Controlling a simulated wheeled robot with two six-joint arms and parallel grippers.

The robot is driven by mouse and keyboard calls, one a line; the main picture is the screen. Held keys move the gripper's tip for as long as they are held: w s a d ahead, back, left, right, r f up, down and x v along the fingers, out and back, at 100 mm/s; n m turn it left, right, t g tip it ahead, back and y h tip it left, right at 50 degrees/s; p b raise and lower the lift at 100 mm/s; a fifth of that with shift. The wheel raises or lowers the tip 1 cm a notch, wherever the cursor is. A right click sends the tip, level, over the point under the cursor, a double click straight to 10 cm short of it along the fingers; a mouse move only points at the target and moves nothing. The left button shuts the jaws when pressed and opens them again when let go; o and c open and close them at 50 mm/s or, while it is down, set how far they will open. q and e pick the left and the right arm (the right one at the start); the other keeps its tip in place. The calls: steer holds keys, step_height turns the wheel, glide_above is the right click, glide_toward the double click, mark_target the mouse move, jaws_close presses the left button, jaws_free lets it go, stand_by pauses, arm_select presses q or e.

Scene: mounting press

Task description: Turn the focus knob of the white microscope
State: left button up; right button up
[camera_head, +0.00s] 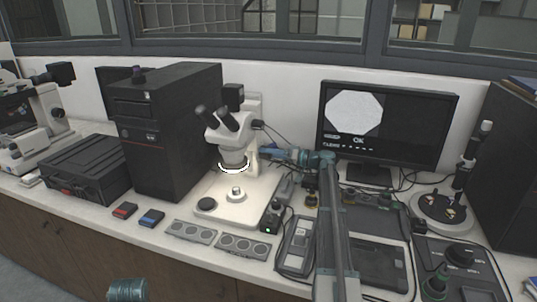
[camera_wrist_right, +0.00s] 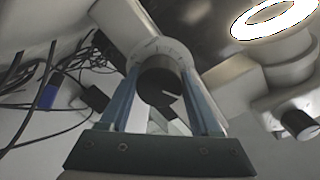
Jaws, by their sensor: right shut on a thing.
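The white microscope (camera_head: 251,138) stands on the bench on its pale base, with its ring light lit. In the right wrist view its black focus knob (camera_wrist_right: 158,84), with a white mark on its face, sits in front of a pale graduated collar (camera_wrist_right: 160,49). My right gripper (camera_head: 268,153) comes to the microscope's right side in the head view. In the right wrist view the two blue fingers of my right gripper (camera_wrist_right: 161,85) lie on either side of the knob and are shut on it. The knob is hidden in the head view.
A monitor (camera_head: 388,128) stands behind my right arm. A black computer tower (camera_head: 172,130) stands left of the microscope. Control panels (camera_head: 243,246) and a small black box (camera_head: 270,222) lie in front. Loose cables (camera_wrist_right: 40,75) hang near the fingers.

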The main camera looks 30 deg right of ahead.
steer(key=shift+s+n, duration=0.1)
steer(key=shift+n, duration=0.7)
steer(key=shift+f, duration=0.1)
steer(key=o, duration=1.4)
steer(key=v, duration=1.3)
steer(key=shift+s+d, duration=0.25)
steer(key=shift+d, duration=0.05)
